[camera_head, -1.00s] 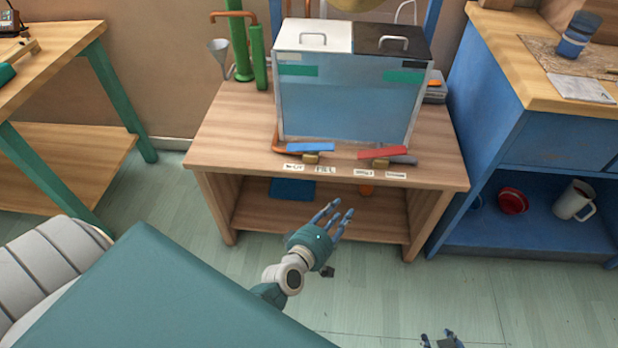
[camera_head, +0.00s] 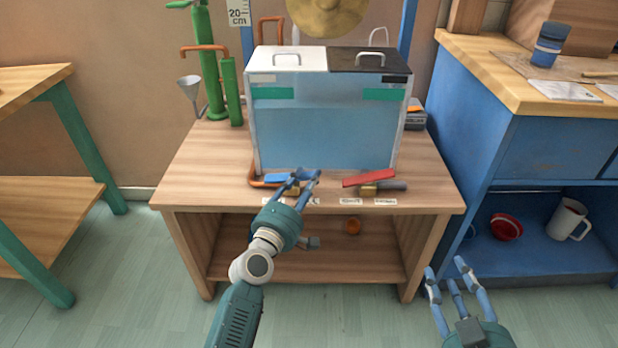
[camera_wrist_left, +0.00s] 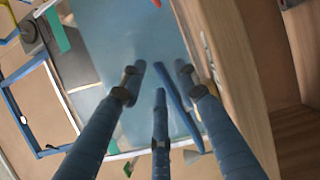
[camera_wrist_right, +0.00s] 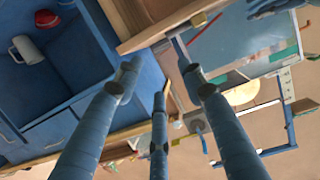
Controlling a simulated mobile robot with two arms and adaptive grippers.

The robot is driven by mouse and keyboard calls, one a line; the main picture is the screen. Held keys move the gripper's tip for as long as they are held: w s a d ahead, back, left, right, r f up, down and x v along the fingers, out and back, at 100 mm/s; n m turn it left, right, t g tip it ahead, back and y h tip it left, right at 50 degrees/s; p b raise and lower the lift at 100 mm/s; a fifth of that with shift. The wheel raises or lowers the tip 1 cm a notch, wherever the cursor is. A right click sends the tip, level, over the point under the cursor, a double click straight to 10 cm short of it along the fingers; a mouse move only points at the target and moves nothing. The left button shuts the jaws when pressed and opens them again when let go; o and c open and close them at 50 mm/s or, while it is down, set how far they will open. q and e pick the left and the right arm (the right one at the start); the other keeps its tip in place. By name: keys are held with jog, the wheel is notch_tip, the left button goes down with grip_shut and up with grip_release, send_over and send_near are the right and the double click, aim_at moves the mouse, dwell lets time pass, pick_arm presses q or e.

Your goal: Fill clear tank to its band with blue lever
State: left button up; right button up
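The clear tank (camera_head: 325,130) stands on the wooden table, looking blue inside, with green bands (camera_head: 273,93) near its top; I cannot tell the exact liquid level. Its lid is half white, half black. The blue lever (camera_head: 276,178) is at its front left, partly hidden by my left gripper (camera_head: 298,176). In the left wrist view the blue lever (camera_wrist_left: 178,100) lies between my spread fingers; I cannot tell whether they touch it. My left gripper is open. My right gripper (camera_head: 456,274) is open and empty, low at the right.
A red lever (camera_head: 369,178) sits to the right along the same table (camera_head: 220,165) edge. Small labels (camera_head: 350,201) lie on the front edge. A blue cabinet (camera_head: 470,165) stands close on the right. A funnel (camera_head: 190,90) and green cylinders (camera_head: 204,60) are behind left.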

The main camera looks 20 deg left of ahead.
pick_arm(q)
jog(key=shift+w+d, duration=0.15)
jog(key=shift+w, duration=1.05)
pick_arm(e)
jog(key=shift+w+a+r+t, duration=0.15)
jog(key=shift+r+t, duration=0.15)
jog(key=shift+r, duration=0.3)
jog(key=shift+w+a+r+t, duration=0.15)
jog(key=shift+r+t, duration=0.15)
jog(key=shift+r, duration=0.25)
pick_arm(q)
grip_shut()
